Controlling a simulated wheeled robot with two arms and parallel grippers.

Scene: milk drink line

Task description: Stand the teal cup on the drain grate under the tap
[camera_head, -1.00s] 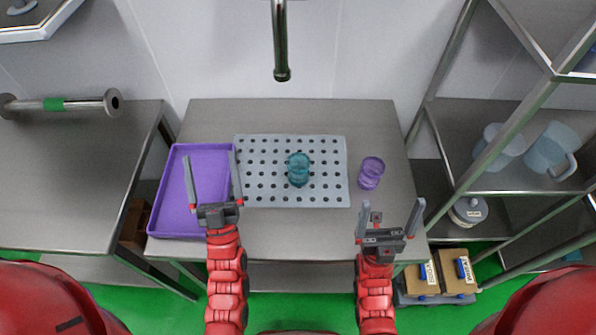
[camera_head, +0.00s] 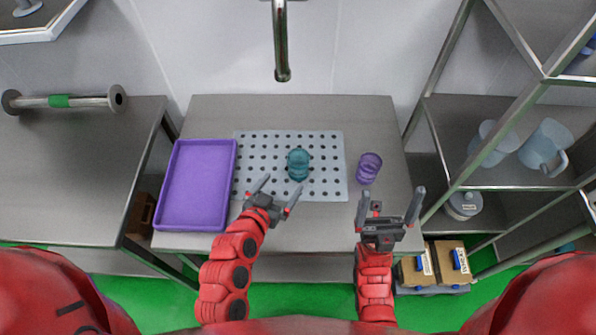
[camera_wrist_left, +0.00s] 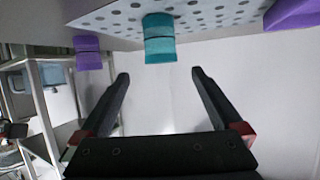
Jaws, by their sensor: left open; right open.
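The teal cup (camera_head: 298,164) stands upright on the perforated drain grate (camera_head: 255,150), right of the grate's middle. The tap (camera_head: 281,50) hangs at the back, above and slightly left of the cup in the picture. My left gripper (camera_head: 279,191) is open and empty in front of the grate, to the lower left of the cup and apart from it. In the left wrist view the cup (camera_wrist_left: 159,40) and the grate (camera_wrist_left: 205,18) show upside down beyond the open fingers (camera_wrist_left: 160,75). My right gripper (camera_head: 391,204) is open and empty near the table's front right.
A purple tray (camera_head: 170,205) lies at the table's left. A purple cup (camera_head: 369,168) stands right of the grate and shows in the left wrist view (camera_wrist_left: 88,52). A metal rack (camera_head: 520,185) with pitchers stands at the right. The front middle of the table (camera_head: 315,230) is clear.

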